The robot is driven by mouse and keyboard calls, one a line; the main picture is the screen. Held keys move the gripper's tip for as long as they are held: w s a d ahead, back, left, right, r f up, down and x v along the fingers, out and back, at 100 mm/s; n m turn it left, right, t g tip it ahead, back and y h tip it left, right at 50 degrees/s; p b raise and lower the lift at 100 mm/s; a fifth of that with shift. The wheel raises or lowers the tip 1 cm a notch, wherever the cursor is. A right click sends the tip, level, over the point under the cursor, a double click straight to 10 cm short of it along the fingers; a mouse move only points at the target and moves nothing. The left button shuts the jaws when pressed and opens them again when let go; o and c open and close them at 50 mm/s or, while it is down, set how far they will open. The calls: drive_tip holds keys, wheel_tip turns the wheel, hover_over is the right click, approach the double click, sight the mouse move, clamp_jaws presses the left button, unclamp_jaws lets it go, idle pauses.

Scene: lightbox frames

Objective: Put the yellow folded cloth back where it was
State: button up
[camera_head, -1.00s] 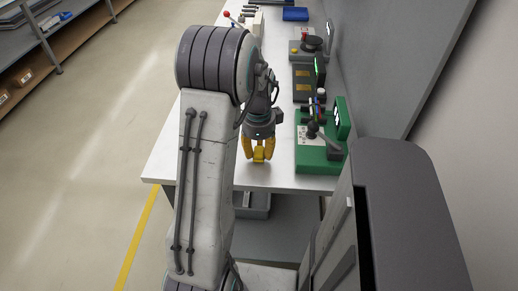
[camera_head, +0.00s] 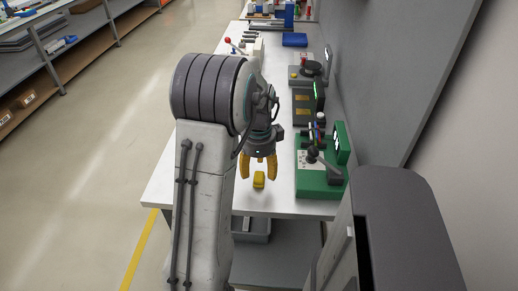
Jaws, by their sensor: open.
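The yellow folded cloth (camera_head: 259,180) appears as a small yellow block lying on the white table (camera_head: 257,203), near its front edge. My gripper (camera_head: 259,177) has yellow fingers spread apart and is empty. It hangs just above and behind the cloth, with a finger to each side in the picture. The cloth looks free of the fingers. My arm hides the left part of the table.
A green device (camera_head: 318,180) with a lever and lit screen stands right of the cloth. Dark devices (camera_head: 305,103) and a blue box (camera_head: 294,40) stand farther back. A grey bin (camera_head: 251,229) sits below the front edge. The table in front of the cloth is clear.

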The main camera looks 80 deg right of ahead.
sight(259, 176)
wheel_tip(259, 176, up, 9)
drive_tip(key=w+a+r+n+t, duration=0.1)
drive_tip(key=w+a+r+n, duration=0.1)
drive_tip(key=w+a+n, duration=0.75)
drive_tip(key=w+a+r+n, duration=0.1)
drive_tip(key=w+a+n, duration=0.55)
drive_tip(key=w, duration=0.55)
drive_tip(key=a+f+n+t, duration=0.2)
drive_tip(key=a+n, duration=1.7)
drive_tip(key=a, duration=0.5)
drive_tip(key=shift+s+a+f+b, duration=0.15)
drive_tip(key=shift+s+f+b, duration=0.15)
drive_tip(key=shift+r, duration=0.15)
drive_tip(key=r+p, duration=0.3)
drive_tip(key=shift+d+r+p, duration=0.2)
drive_tip(key=shift+r+p, duration=0.15)
drive_tip(key=shift+r, duration=0.05)
